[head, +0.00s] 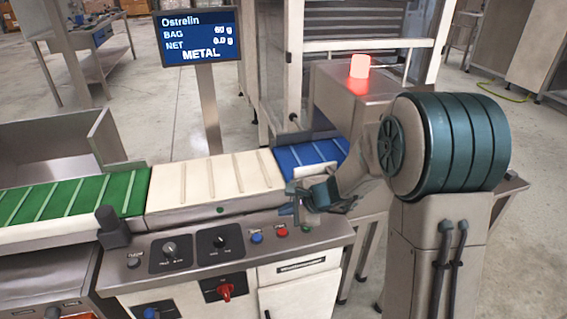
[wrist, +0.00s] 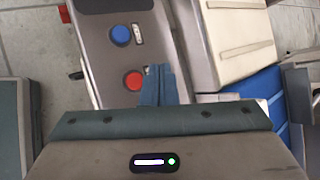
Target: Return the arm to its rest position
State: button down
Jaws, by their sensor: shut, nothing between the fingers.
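My gripper (head: 290,211) is in front of the conveyor line in the head view, over the right end of the control panel, with my arm folded in from the right. The same blue button (head: 257,237) and red button (head: 281,231) show in the head view, left of the gripper. I cannot tell the exact gap between fingers and panel.
Green (head: 75,203), white (head: 214,182) and blue (head: 308,154) belts run behind the panel (head: 135,272). A screen on a post (head: 199,38) reads Ostrelin, METAL. A red lamp (head: 359,67) glows on a metal box (head: 345,100). Open floor (head: 535,215) lies at the right.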

jog(key=s+d+r+n+g+h+p, duration=0.1)
jog(key=s+d+r+n+h+p, duration=0.3)
jog(key=s+d+r+n, duration=0.3)
jog(key=s+d+r+n+g+h+p, duration=0.1)
jog(key=s+d+r+n+h+p, duration=0.2)
jog(key=s+d+r+n+p, duration=0.4)
jog(key=s+r+n, duration=0.1)
jog(key=s+r, duration=0.6)
jog(key=s, duration=0.3)
jog(key=shift+s+d+r+h+p, duration=0.3)
jog(key=shift+s+d+r+h, duration=0.05)
jog(key=shift+h, duration=0.05)
